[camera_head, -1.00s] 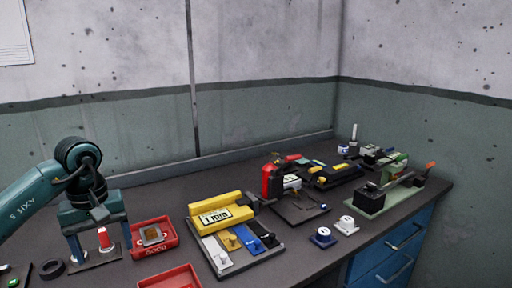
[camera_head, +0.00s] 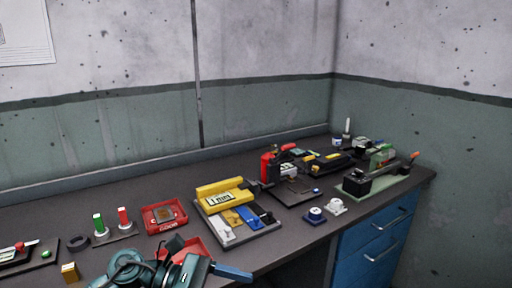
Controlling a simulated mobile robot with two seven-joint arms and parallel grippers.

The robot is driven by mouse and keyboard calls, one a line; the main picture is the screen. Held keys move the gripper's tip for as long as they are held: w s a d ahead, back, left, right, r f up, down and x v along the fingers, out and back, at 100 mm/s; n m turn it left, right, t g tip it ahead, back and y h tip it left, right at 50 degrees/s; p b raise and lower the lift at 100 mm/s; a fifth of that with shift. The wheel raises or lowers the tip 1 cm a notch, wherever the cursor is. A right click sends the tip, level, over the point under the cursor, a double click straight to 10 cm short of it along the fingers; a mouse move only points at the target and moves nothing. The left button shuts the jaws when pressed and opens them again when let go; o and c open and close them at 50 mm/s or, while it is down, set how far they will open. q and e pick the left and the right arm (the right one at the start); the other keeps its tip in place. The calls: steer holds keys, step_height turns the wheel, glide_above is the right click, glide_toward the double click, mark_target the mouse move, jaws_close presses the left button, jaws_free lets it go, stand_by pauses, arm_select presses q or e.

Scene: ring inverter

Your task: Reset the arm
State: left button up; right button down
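My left gripper (camera_head: 215,272) is at the bottom edge of the head view, at the table's front, with its blue finger pointing right. It appears side-on, and I cannot tell whether it is open or shut. Nothing is visible in it. My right gripper is not in view. A small stand (camera_head: 115,234) holds an upright green peg (camera_head: 99,224) and an upright red peg (camera_head: 123,217). The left gripper is apart from them, to the front right.
A red tray (camera_head: 165,215) with a square part lies beside the stand. A yellow-topped rack (camera_head: 225,195) is at centre. Several tools stand at the back right. A blue drawer cabinet (camera_head: 375,240) is below.

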arm_select(q)
steer(key=s+a+f+m+t+y+p, duration=0.1)
steer(key=a+f+m+t+y, duration=0.35)
steer(key=m+t, duration=0.7)
steer(key=s+a+f+m+t+y+p, duration=0.1)
steer(key=a+f+m+t+y+p, duration=0.3)
steer(key=m, duration=1.2)
steer(key=s+a+f+n+g+y+b, duration=0.1)
steer(key=s+f+n+g+y, duration=0.2)
steer(key=s+f+n, duration=0.5)
step_height(320, 180, down, 3)
steer(key=shift+s+a+r+n+y+b, duration=0.1)
steer(key=shift+s+a+n+y+b, duration=0.3)
steer(key=shift+s, duration=0.2)
